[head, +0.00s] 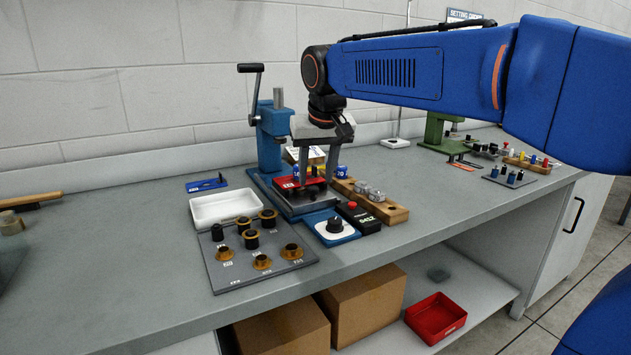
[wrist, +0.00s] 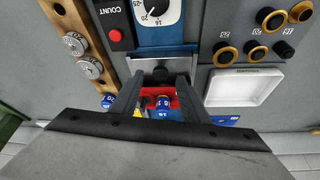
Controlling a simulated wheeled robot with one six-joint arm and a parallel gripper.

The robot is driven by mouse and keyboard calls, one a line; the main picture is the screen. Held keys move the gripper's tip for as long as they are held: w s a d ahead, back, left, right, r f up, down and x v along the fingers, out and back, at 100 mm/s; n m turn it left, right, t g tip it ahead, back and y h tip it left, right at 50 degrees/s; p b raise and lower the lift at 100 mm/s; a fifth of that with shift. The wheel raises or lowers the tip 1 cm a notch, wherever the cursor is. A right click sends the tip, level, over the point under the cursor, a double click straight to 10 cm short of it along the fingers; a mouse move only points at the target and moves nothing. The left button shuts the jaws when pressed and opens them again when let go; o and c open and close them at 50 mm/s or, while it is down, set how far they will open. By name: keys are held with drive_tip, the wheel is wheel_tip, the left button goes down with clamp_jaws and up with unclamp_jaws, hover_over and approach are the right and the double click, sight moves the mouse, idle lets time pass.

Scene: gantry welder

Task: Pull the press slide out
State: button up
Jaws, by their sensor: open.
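The press is a blue frame (head: 270,135) with a black lever handle on the bench. At its foot is a red slide (head: 286,183) on a grey and blue base. In the wrist view part of the red slide (wrist: 174,101) shows between the fingers, with a dark knob (wrist: 160,74) in front of it. My gripper (head: 317,180) is open and points down over the slide. Its two fingertips (wrist: 161,84) stand on either side of the knob. I cannot tell whether they touch it. The gripper hides part of the slide.
A blue dial box (head: 331,228) and a black counter with a red button (head: 358,217) stand in front of the press. A wooden block with metal knobs (head: 370,200) is to the right. A white tray (head: 224,206) and a grey plate of collars (head: 255,252) are left.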

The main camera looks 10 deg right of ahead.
drive_tip(key=v, duration=1.4)
drive_tip(key=shift+s, duration=0.2)
drive_tip(key=s+d+f, duration=0.4)
drive_tip(key=s+f, duration=0.4)
drive_tip(key=f, duration=0.3)
drive_tip(key=s+d+f, duration=0.4)
drive_tip(key=s+f, duration=0.4)
drive_tip(key=f, duration=0.4)
drive_tip(key=s+d+f, duration=0.4)
drive_tip(key=s+f, duration=0.4)
drive_tip(key=f, duration=0.3)
drive_tip(key=shift+f, duration=0.25)
